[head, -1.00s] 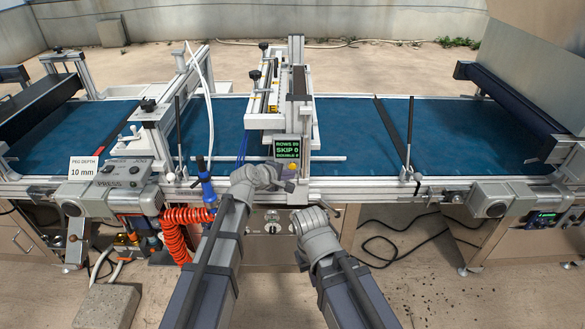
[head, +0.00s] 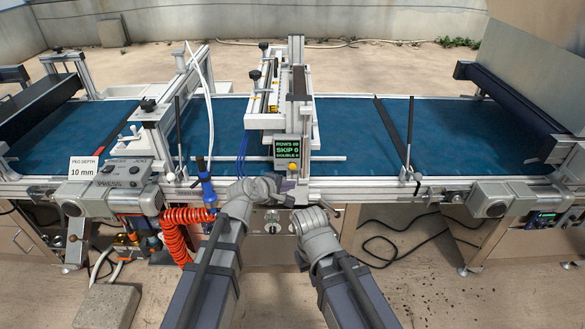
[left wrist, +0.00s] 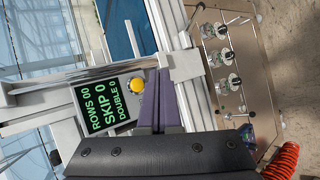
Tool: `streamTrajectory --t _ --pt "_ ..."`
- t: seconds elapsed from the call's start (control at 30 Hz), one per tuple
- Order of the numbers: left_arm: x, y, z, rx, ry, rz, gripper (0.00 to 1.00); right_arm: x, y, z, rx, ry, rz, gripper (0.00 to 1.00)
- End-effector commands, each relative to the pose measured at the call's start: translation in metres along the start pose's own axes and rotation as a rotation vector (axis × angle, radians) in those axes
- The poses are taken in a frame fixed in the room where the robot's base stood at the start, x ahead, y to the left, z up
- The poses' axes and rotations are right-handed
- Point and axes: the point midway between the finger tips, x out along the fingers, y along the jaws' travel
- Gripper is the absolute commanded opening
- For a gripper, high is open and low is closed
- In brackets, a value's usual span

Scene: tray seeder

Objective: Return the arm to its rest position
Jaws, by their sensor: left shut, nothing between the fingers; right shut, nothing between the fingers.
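My left gripper (head: 284,197) is at the front edge of the seeder, below the display box. Its two dark fingers show in the left wrist view (left wrist: 159,98), together with nothing between them. The counter display (head: 287,150) reads rows 00, skip 0, double 0, and a yellow button (left wrist: 137,85) sits beside it in the left wrist view. My right gripper (head: 308,213) is lower and to the right, in front of the machine, shut and empty. Its fingers are mostly hidden by its own wrist.
The blue conveyor belt (head: 350,125) runs behind a metal front rail. An orange coiled hose (head: 178,240) hangs left of my left arm. A control box (head: 123,172) and a "peg depth 10 mm" card (head: 84,168) stand at left. Knobs (left wrist: 223,57) sit on the front panel.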

Motion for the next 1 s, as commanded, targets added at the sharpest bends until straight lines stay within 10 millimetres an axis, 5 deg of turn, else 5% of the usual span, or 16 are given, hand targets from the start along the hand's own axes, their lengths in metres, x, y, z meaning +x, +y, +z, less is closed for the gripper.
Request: streamTrajectory --t 0.37,0.5,0.63,0.8,1.0 --pt "-0.001 -0.001 0.001 0.008 -0.002 -0.005 0.00 -0.001 0.000 0.000 0.000 0.000 0.000 0.00" --pt "-0.012 -0.023 0.028 0.197 -0.052 -0.130 0.00 -0.013 0.001 0.001 0.000 0.000 0.000 0.00" --pt "-0.046 -0.076 0.064 0.584 -0.174 -0.395 0.00 -0.031 0.003 0.002 0.000 0.000 0.000 0.00" --pt "-0.110 -0.136 0.082 1.021 -0.377 -0.735 0.00 -0.050 0.005 0.003 0.000 0.000 0.000 0.00" --pt "-0.165 -0.165 0.081 1.269 -0.556 -0.977 0.00 -0.059 0.006 0.004 0.000 0.000 0.000 0.00"
